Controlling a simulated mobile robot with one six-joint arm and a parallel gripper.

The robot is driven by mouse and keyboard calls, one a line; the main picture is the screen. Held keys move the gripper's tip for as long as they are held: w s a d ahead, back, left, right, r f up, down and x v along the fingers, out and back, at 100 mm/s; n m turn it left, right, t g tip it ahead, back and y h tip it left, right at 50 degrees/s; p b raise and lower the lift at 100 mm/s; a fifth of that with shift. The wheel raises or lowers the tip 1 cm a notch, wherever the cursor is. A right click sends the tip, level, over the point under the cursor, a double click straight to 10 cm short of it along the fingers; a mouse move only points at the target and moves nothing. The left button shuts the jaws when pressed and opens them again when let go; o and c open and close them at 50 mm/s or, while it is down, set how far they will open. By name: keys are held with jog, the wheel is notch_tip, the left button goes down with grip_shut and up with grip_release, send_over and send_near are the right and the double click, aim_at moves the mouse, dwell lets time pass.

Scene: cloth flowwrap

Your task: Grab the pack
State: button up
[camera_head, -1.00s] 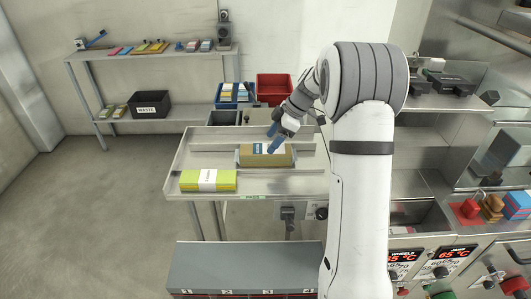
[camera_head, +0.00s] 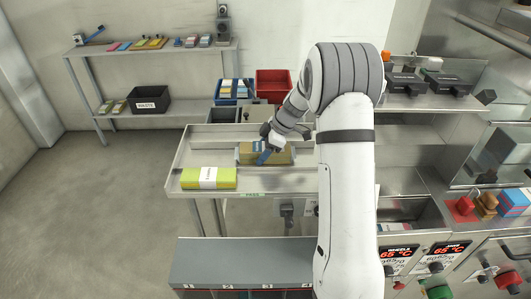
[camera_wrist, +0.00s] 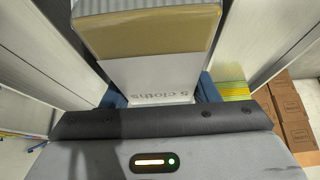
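A tan cloth pack (camera_head: 284,157) with a pale paper band lies on the metal tray (camera_head: 205,147). In the wrist view the pack (camera_wrist: 150,30) fills the upper middle, with "5 cloths" printed on its white band (camera_wrist: 165,82). My gripper (camera_head: 266,150) is down at the pack, with a blue finger showing against its near side. In the wrist view the blue fingers of my gripper (camera_wrist: 162,95) sit at both sides of the band, very near the pack. Whether they press on it I cannot tell. The fingertips are partly hidden.
A yellow-green pack (camera_head: 208,178) with a white band lies at the tray's front left. A blue bin (camera_head: 233,99) with packs and a red bin (camera_head: 273,82) stand behind the tray. A grey numbered cabinet top (camera_head: 240,262) is in front. My arm covers the right.

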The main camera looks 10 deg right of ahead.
jog(key=c, duration=0.3)
